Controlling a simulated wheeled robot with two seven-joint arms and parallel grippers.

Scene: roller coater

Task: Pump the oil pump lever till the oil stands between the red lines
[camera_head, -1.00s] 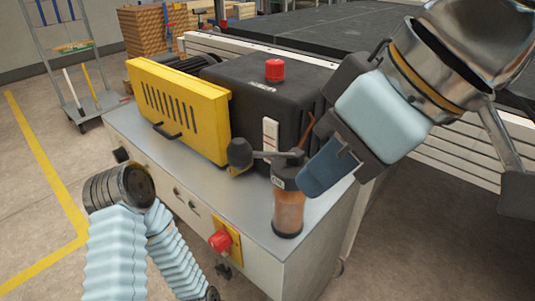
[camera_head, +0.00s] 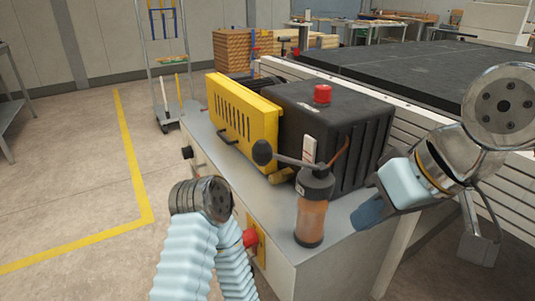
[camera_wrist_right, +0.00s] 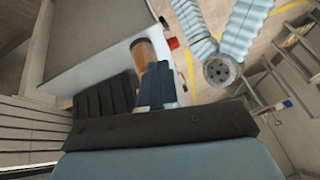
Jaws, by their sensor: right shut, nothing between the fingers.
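The oil pump is a clear cylinder with amber oil (camera_head: 311,222) under a dark cap (camera_head: 316,183), upright on the metal cabinet's corner. Its lever (camera_head: 287,160) points left from the cap and ends in a black ball knob (camera_head: 262,152). No red lines can be made out on the cylinder. My right gripper (camera_head: 366,215) is shut and empty, just right of the cylinder and apart from it. In the right wrist view its blue fingers (camera_wrist_right: 157,84) cover part of the amber cylinder (camera_wrist_right: 143,52). My left arm shows, but its gripper does not.
A black ribbed box (camera_head: 345,120) with a red cap (camera_head: 322,94) stands behind the pump. A yellow slotted cover (camera_head: 243,120) is left of it. A red button (camera_head: 250,238) is on the cabinet's front (camera_head: 282,272). Open floor (camera_head: 70,200) lies left.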

